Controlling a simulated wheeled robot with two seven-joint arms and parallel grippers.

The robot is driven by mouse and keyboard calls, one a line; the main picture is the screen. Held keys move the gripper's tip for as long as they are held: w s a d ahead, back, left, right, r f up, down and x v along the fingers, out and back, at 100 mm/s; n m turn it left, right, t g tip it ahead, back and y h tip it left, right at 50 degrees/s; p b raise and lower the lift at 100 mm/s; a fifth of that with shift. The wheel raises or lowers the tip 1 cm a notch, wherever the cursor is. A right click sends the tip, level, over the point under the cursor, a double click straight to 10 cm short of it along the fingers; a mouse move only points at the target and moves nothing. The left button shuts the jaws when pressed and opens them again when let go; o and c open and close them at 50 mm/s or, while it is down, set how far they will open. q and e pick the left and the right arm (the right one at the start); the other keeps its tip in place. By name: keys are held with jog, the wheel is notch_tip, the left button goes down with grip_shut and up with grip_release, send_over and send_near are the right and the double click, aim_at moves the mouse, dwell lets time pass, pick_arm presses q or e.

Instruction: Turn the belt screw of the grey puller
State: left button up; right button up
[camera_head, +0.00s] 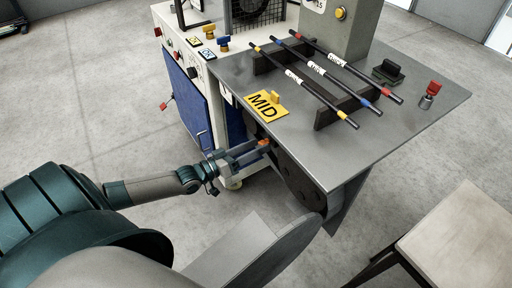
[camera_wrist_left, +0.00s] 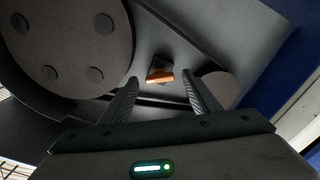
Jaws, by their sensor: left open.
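The belt screw, with an orange wing-like head (camera_head: 264,142), sits on the side of the grey puller (camera_head: 225,88) under its table top. In the left wrist view the orange head (camera_wrist_left: 160,76) shows on a dark plate beside a large round pulley (camera_wrist_left: 65,45). My left gripper (camera_head: 255,153) reaches in from the left, just in front of the screw. In the left wrist view its two fingers (camera_wrist_left: 159,92) are apart, with the orange head between and beyond the tips. I see no clear contact. My right gripper is not in view.
The table top (camera_head: 215,68) overhangs the screw and carries a yellow MID sign (camera_head: 262,106) and several rods on dark rests (camera_head: 335,106). A blue-doored cabinet (camera_head: 188,105) stands behind my gripper. A pale table (camera_head: 465,240) is at the lower right.

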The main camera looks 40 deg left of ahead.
pick_arm(q)
jog(key=shift+w, duration=0.25)
jog(key=shift+c, duration=0.3)
jog(key=c, duration=1)
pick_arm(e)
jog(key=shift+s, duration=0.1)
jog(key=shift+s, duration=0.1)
pick_arm(q)
jog(key=shift+r+m+p, duration=0.1)
jog(key=shift+m+p, duration=0.8)
jog(key=shift+m, duration=0.3)
jog(key=shift+d+m+p, duration=0.1)
jog(key=shift+m+p, duration=0.8)
jog(key=shift+m, duration=0.9)
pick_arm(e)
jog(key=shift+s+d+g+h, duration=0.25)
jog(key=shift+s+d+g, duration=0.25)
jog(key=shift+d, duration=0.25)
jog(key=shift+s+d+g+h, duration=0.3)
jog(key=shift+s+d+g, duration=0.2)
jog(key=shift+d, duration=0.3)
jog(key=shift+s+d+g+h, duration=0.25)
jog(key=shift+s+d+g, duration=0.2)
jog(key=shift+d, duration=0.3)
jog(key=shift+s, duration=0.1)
